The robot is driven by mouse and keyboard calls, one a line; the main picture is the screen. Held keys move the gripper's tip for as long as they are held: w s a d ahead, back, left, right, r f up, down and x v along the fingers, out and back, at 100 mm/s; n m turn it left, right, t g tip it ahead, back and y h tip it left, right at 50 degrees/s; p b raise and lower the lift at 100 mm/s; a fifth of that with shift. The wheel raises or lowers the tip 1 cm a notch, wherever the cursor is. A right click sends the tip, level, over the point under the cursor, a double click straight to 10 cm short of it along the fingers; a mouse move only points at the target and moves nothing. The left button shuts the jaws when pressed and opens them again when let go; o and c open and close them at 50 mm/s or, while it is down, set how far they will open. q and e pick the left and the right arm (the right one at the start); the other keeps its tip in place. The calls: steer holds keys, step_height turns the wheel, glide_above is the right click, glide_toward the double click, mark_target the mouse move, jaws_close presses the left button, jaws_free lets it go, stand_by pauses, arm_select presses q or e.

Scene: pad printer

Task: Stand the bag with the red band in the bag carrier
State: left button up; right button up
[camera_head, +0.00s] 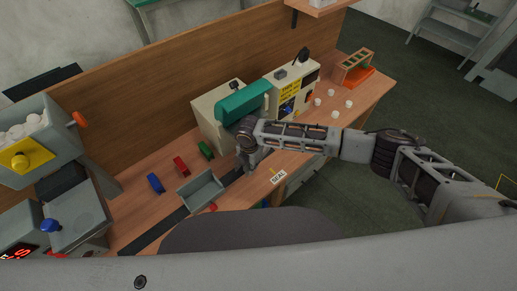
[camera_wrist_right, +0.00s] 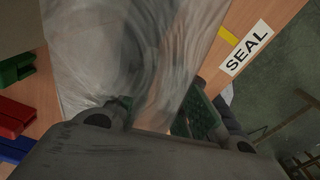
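My right gripper (camera_head: 247,158) hangs low over the bench, beside the machine with the green cover. In the right wrist view its two dark fingers (camera_wrist_right: 160,122) stand apart at the lower middle. A pale, streaked, see-through sheet that looks like a clear bag (camera_wrist_right: 125,50) fills the space in front of them. I cannot tell whether the fingers grip it. No red band shows on it. An orange rack with green slots (camera_head: 355,67), perhaps the bag carrier, stands at the bench's far right end. My left gripper is out of view.
Blue (camera_head: 155,183), red (camera_head: 180,166) and green (camera_head: 206,150) blocks lie in a row left of the gripper, near a grey tray (camera_head: 190,199). A SEAL label (camera_head: 278,177) marks the front edge. Several white pieces (camera_head: 335,114) lie before the rack.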

jaws_close()
steer(key=shift+r, duration=0.15)
steer(key=shift+r, duration=0.55)
steer(key=shift+s+d+r, duration=0.1)
steer(key=shift+s+r, duration=0.05)
steer(key=shift+r, duration=0.4)
steer(key=shift+s+d+r, duration=0.1)
steer(key=shift+s+r, duration=0.05)
steer(key=shift+r, duration=0.35)
steer(key=s+d+b, duration=0.1)
steer(key=s+d, duration=0.9)
steer(key=s, duration=0.4)
steer(key=shift+d, duration=0.1)
